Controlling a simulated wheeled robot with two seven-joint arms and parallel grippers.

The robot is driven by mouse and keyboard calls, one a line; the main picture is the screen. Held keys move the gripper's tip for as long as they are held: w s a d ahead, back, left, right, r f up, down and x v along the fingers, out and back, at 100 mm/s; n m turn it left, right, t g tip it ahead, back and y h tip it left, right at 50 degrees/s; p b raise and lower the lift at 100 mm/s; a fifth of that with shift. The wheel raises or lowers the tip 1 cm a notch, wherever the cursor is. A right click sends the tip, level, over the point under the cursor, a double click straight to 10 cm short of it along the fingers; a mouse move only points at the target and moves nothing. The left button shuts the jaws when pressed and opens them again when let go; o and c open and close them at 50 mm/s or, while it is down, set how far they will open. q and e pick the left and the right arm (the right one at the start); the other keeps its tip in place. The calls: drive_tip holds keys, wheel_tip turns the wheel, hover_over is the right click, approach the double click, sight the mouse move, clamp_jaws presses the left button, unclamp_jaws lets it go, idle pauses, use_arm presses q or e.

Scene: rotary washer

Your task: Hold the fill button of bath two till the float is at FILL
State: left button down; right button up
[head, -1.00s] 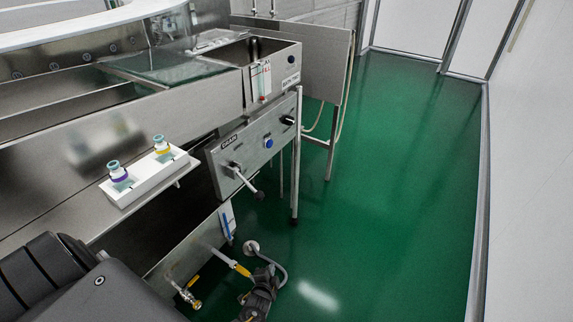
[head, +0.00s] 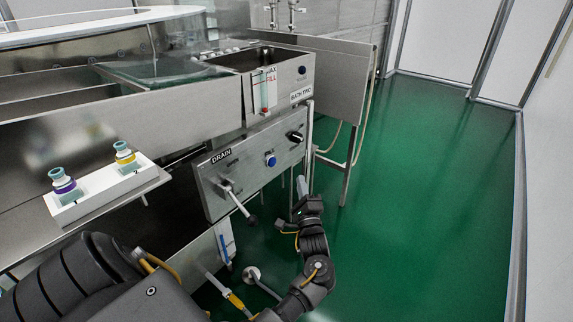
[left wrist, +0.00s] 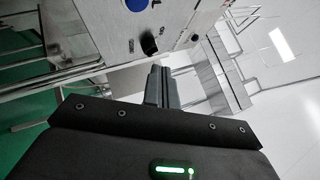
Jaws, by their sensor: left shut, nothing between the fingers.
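A blue round button (head: 270,160) sits on the steel front panel (head: 225,200) under the bath labelled BATH TWO (head: 301,94); its own label is unreadable. It also shows at the top of the left wrist view (left wrist: 137,4). The gauge (head: 264,92) on the bath front carries MAX and a red FILL mark; a small red piece (head: 265,111) is at its bottom, and I cannot tell the float's exact level. My left gripper (head: 301,184) is shut and empty, below and right of the button, apart from it. Its fingers (left wrist: 161,84) point toward the panel. My right gripper is out of view.
A black knob (head: 296,137) is right of the button. A drain lever (head: 237,203) sticks out from the panel at left. A white holder (head: 105,190) with two capped bottles stands on the left ledge. Green floor (head: 430,190) at right is clear.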

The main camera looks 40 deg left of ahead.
sight(272, 162)
use_arm(q)
drive_tip(key=shift+w+d+r+y, duration=0.1)
drive_tip(key=shift+w+r+y, duration=0.15)
drive_tip(key=shift+r, duration=0.35)
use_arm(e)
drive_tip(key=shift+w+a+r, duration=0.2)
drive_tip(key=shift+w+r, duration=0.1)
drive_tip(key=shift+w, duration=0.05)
use_arm(q)
drive_tip(key=shift+d, duration=0.1)
